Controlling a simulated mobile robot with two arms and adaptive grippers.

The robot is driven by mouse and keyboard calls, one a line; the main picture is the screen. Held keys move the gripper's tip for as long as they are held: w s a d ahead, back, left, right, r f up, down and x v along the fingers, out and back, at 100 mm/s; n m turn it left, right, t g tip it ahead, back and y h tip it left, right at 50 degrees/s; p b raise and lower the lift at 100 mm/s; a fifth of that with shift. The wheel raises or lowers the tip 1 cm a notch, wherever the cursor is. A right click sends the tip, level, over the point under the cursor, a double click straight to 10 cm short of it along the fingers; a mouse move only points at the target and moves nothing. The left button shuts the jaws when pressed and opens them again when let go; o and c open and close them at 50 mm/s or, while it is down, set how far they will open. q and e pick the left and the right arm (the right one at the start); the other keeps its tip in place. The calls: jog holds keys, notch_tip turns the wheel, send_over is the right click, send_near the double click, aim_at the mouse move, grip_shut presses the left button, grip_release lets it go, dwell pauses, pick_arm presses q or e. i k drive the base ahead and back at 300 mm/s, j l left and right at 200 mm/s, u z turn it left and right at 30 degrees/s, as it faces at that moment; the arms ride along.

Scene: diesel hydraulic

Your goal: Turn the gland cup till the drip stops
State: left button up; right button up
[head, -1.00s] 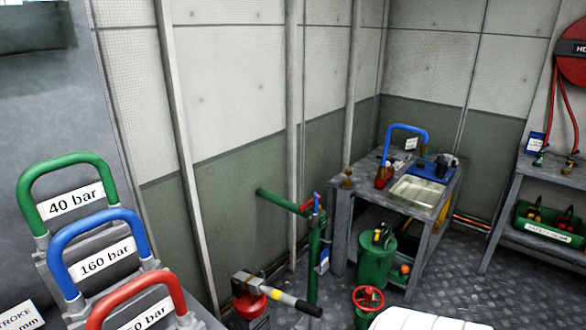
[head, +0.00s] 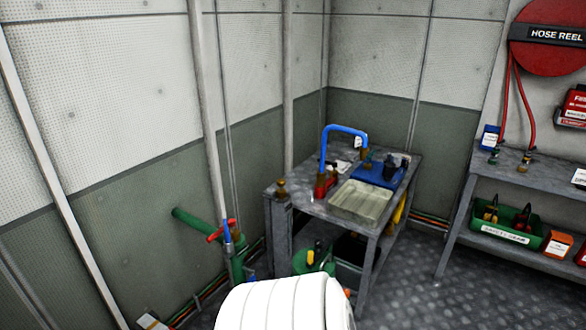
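I cannot make out for certain which part is the gland cup, and no drip is visible at this size. A green standpipe (head: 237,264) with a red handle (head: 221,231) and a blue part on top stands at the wall left of the bench. A small brass fitting (head: 282,189) sits on the bench's near left corner. A red-based item (head: 326,184) with a bent blue handle (head: 344,130) stands on the bench. Neither gripper is in view. A white ribbed shape at the bottom, which appears to be part of me, hides the floor before the bench.
The grey metal bench (head: 316,208) carries a pale tray (head: 360,203) and a blue tray (head: 380,171). A green bucket (head: 314,262) is partly hidden below. At right, a shelf unit (head: 540,172) stands under a red hose reel (head: 550,38). Checker-plate floor (head: 410,285) lies clear between.

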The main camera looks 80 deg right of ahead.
aim_at(281, 182)
jog(key=k+l, duration=0.15)
jog(key=l, duration=0.2)
jog(key=k+l, duration=0.15)
jog(key=l, duration=0.2)
jog(key=k+l, duration=0.15)
jog(key=l, duration=0.2)
jog(key=k+l, duration=0.15)
jog(key=l, duration=0.2)
jog(key=k+l, duration=0.15)
jog(key=l, duration=0.15)
jog(key=k+l, duration=0.15)
jog(key=l, duration=0.2)
